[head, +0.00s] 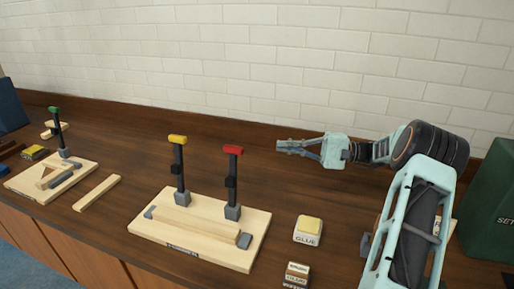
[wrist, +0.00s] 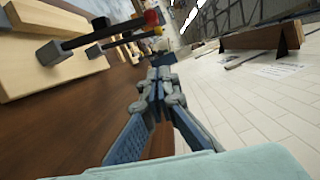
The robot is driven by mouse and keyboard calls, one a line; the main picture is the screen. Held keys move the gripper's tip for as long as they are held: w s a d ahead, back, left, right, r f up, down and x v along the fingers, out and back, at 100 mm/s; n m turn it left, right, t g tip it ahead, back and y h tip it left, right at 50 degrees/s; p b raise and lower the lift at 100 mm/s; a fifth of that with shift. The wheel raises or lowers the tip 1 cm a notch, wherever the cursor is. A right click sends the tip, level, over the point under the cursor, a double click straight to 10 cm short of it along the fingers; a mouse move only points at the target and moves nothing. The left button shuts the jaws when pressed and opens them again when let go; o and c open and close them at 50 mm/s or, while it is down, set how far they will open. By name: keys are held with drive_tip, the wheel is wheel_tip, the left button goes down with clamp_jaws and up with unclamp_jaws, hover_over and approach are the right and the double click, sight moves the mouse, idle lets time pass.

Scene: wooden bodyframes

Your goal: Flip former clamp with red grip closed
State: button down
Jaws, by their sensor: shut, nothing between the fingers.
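The clamp with the red grip (head: 233,150) stands with its dark lever (head: 231,185) upright on the right side of a pale wooden board (head: 190,251). Its red grip (wrist: 151,17) also shows near the top of the tilted wrist view. My gripper (head: 279,146) is to the right of the red grip at about its height in the head view, apart from it. The fingers point left. In the wrist view the gripper (wrist: 159,74) has its fingertips together, with nothing between them.
A clamp with a yellow grip (head: 178,140) stands upright on the same board, left of the red one. A glue box (head: 308,230) and a small box (head: 296,275) lie right of the board. Another board with a green-grip clamp (head: 55,111) is at far left. A tiled wall is behind.

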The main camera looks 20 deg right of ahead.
drive_tip(key=a+r+p, duration=0.1)
drive_tip(key=a+p, duration=0.2)
drive_tip(key=a, duration=0.8)
drive_tip(key=shift+a+p, duration=0.2)
drive_tip(key=shift+p, duration=0.1)
